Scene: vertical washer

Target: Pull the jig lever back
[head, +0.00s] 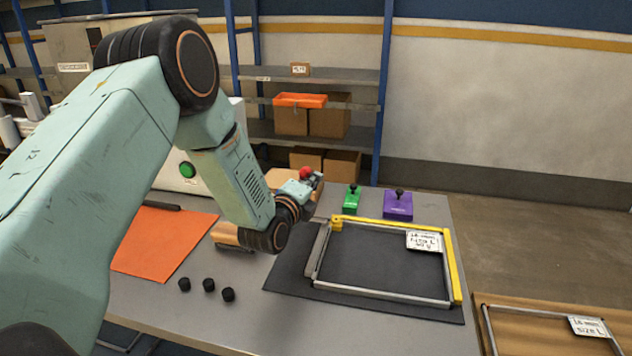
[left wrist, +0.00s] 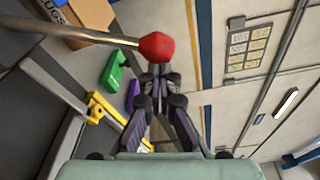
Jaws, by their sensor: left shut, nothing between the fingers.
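The lever's red ball knob (head: 305,172) shows just above the tip of my left gripper (head: 314,181) in the head view. In the left wrist view the red knob (left wrist: 157,46) sits at the end of a thin rod (left wrist: 75,34) that comes in from the left. My left gripper (left wrist: 156,73) is shut and empty, its fingertips right beside the knob; I cannot tell whether they touch it. The rod's base is hidden. The jig has yellow bars (head: 452,262) around a grey frame (head: 380,295) with a white label. My right gripper is not in view.
A green block (head: 352,198) and a purple block (head: 398,206) stand behind the frame. Several black caps (head: 209,285) and an orange mat (head: 163,243) lie at the left. A second labelled frame (head: 545,309) lies at the lower right. Shelves stand behind.

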